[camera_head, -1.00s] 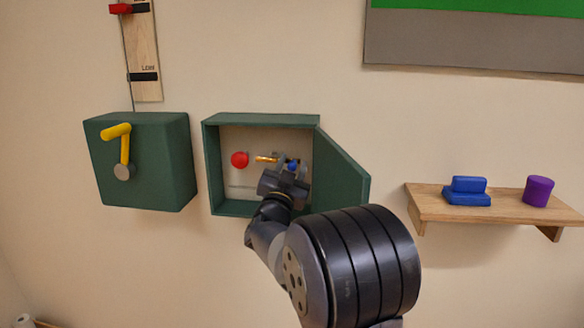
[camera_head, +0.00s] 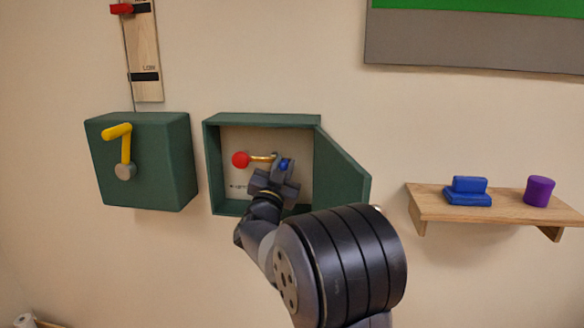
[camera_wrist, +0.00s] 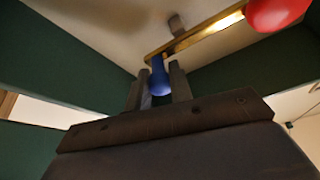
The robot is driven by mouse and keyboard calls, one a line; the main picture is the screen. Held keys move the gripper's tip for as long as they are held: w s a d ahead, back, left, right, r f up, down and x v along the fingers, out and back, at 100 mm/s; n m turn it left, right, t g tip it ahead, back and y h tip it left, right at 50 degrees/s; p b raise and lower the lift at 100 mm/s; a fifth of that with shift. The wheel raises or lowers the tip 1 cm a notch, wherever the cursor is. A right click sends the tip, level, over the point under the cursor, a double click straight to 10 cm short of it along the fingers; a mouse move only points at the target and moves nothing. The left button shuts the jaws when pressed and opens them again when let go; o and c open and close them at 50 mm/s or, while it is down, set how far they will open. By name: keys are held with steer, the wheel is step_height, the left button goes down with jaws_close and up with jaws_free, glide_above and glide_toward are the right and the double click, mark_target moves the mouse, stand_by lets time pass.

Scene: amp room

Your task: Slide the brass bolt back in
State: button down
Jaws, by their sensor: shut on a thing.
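The brass bolt (camera_head: 261,157) lies level inside the open green wall box (camera_head: 262,120). Its left end appears to meet a red ball (camera_head: 240,159). The wrist view also shows the brass bolt (camera_wrist: 200,33) and the red ball (camera_wrist: 275,10), with no clear gap between them. A blue knob (camera_wrist: 160,77) hangs from the bolt's other end. My gripper (camera_head: 281,164) reaches into the box from below. In the wrist view its two fingers are shut on the blue knob, one on each side. The fingers partly hide the knob (camera_head: 286,164) in the head view.
The box's green door (camera_head: 343,170) stands open to the right. A green box (camera_head: 150,170) with a yellow lever (camera_head: 121,145) is on the left. A wooden shelf (camera_head: 500,207) at right carries a blue block (camera_head: 467,191) and a purple cylinder (camera_head: 539,190).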

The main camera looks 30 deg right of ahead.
steer(key=shift+w+a, duration=0.15)
steer(key=shift+a, duration=0.15)
steer(key=c, duration=1.3)
jaws_free()
steer(key=shift+o, duration=0.2)
steer(key=shift+a, duration=0.1)
steer(key=b+v, duration=0.1)
steer(key=v, duration=0.9)
steer(key=shift+s+a+f, duration=0.2)
steer(key=shift+s, duration=0.05)
